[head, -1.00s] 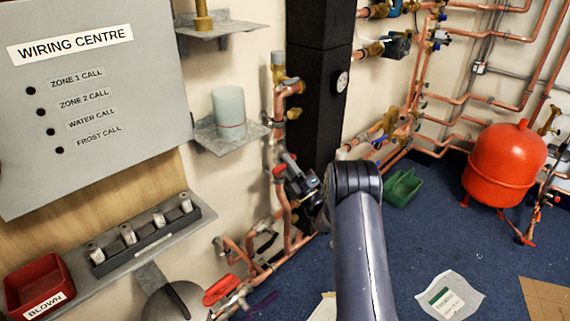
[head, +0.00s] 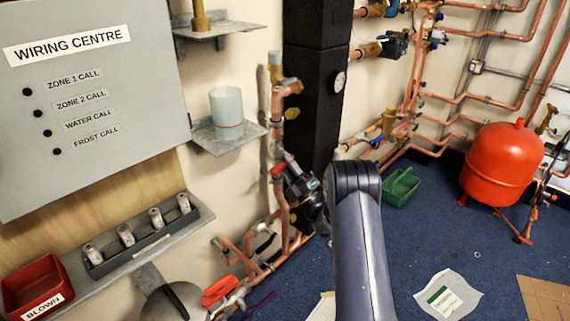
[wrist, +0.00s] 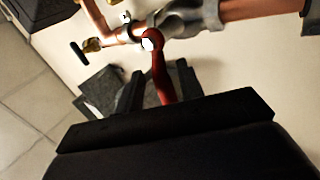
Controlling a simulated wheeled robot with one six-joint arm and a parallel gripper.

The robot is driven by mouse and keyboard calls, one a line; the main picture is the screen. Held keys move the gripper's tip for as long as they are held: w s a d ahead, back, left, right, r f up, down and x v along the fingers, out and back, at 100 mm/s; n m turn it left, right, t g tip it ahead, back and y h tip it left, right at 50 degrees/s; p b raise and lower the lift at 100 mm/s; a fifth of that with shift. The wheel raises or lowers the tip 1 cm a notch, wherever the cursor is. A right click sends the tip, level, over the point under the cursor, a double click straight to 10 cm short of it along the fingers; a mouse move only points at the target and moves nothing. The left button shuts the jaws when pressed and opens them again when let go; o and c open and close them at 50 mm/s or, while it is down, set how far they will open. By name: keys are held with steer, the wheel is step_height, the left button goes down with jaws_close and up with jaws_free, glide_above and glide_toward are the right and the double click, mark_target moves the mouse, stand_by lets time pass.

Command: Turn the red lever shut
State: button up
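The red lever (wrist: 160,72) shows in the wrist view, fixed by a pale hex nut on a valve body in a copper pipe run. It extends down from the nut toward my gripper (wrist: 163,88). The dark fingers stand apart on either side of the lever's lower part, which is partly hidden by the gripper body. I cannot tell whether either finger touches it. In the head view, my gripper (head: 287,168) is beside the vertical copper pipes, where a small red part (head: 277,170) shows. My arm hides some of that area.
Copper pipes (head: 277,120) run up the wall beside a black column (head: 314,90). Below left are another red handle (head: 217,291) and a shelf with a red bin (head: 38,284). A red tank (head: 499,165) and green tray (head: 401,187) stand on the blue floor at right.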

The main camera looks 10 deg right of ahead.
steer(key=v, duration=0.9)
steer(key=shift+s+d+f, duration=0.15)
steer(key=shift+s+f, duration=0.05)
steer(key=shift+s, duration=0.1)
steer(key=shift+w, duration=0.1)
steer(key=x, duration=1)
steer(key=shift+w+r, duration=0.2)
steer(key=shift+w, duration=0.05)
steer(key=shift+s+f, duration=0.1)
